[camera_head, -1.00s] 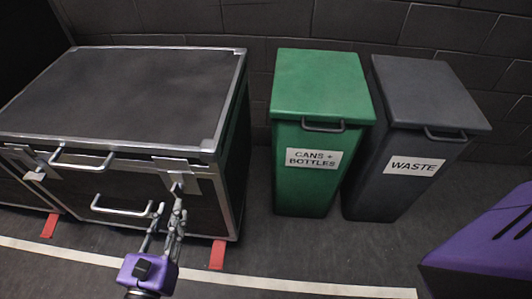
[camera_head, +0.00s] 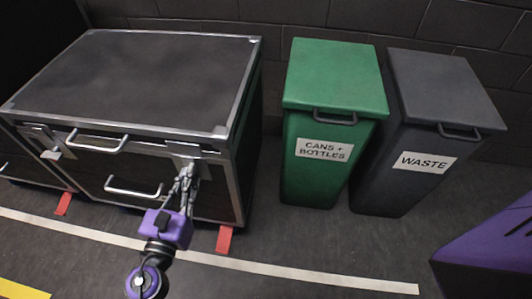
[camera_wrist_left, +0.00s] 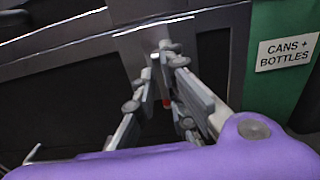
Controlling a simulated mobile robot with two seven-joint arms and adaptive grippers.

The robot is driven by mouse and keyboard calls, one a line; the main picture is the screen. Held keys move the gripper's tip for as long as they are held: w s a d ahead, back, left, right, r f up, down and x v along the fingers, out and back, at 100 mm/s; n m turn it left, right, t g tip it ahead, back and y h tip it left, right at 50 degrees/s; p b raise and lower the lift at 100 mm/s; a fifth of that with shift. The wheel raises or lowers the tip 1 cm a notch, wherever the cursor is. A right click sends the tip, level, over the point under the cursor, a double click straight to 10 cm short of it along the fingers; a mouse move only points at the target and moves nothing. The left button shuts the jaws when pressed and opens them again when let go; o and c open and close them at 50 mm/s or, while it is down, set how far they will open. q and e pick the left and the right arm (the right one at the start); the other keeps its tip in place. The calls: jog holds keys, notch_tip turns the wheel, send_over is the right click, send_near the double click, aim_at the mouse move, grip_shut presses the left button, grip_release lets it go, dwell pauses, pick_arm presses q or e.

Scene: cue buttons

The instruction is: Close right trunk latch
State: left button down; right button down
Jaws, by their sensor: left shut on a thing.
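A black trunk (camera_head: 150,75) with silver metal edges stands at the left, its lid down. The right latch (camera_head: 186,166) is on its front face near the right corner. It also shows in the left wrist view as a metal plate (camera_wrist_left: 135,42) at the trunk's front, partly hidden behind the fingers. My left gripper (camera_head: 185,176) is at this latch, with its fingertips on the latch part. In the left wrist view the gripper (camera_wrist_left: 168,52) has its fingertips close together at the plate. The left latch (camera_head: 50,153) sticks out from the trunk's front. My right gripper is not in view.
A green cans and bottles bin (camera_head: 333,75) and a grey waste bin (camera_head: 445,88) stand right of the trunk. Two silver handles (camera_head: 134,187) are on the trunk's front. Red strips (camera_head: 224,239) lie at its base. The floor in front is clear.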

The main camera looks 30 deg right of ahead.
pick_arm(q)
jog(key=shift+s+d+n, duration=0.15)
jog(key=shift+d+n, duration=0.05)
jog(key=shift+n, duration=0.1)
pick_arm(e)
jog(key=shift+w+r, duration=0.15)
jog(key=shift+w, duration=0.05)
pick_arm(q)
jog(key=shift+d+r+n+p, duration=0.1)
jog(key=shift+n+p, duration=1.15)
jog(key=shift+n, duration=1.6)
jog(key=shift+d+r+n+p, duration=0.15)
jog(key=shift+n+p, duration=1.05)
jog(key=shift+n, duration=1.7)
jog(key=shift+a+r+n+p, duration=0.1)
jog(key=shift+n+p, duration=1.15)
jog(key=shift+n, duration=1.6)
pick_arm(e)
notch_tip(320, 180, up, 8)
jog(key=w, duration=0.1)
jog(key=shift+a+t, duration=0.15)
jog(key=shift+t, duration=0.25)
pick_arm(q)
jog(key=c, duration=1.9)
grip_release()
jog(key=shift+r, duration=0.1)
jog(key=shift+c, duration=0.2)
jog(key=shift+f, duration=0.2)
